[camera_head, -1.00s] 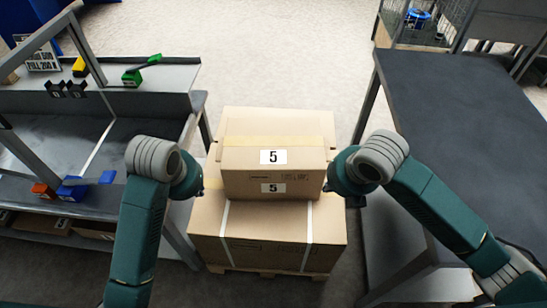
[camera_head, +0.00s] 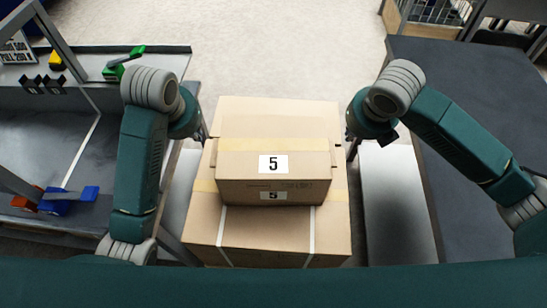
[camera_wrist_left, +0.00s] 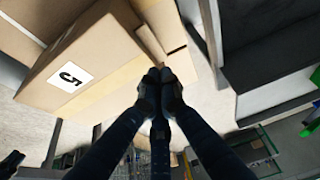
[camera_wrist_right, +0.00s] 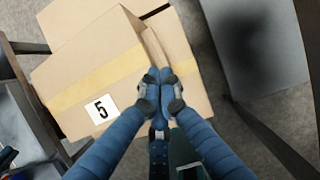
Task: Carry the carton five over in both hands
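The carton five (camera_head: 235,190) is a brown box with tape across its top and "5" labels on its top and front. It sits on a larger strapped carton, with a small tab on each side. My left gripper (camera_head: 203,133) is just left of its left side. In the left wrist view the gripper's fingertips (camera_wrist_left: 160,75) meet in front of the carton's side. My right gripper (camera_head: 350,140) is just right of its right side. In the right wrist view its fingertips (camera_wrist_right: 158,77) are together near the side tab (camera_wrist_right: 156,47). Actual contact is unclear.
The larger carton (camera_head: 265,235) fills the space below. A grey workbench (camera_head: 45,150) with colored tools stands at left, close to my left arm. A dark table (camera_head: 480,125) stands at right under my right arm. The pale floor (camera_head: 270,45) beyond the cartons is clear.

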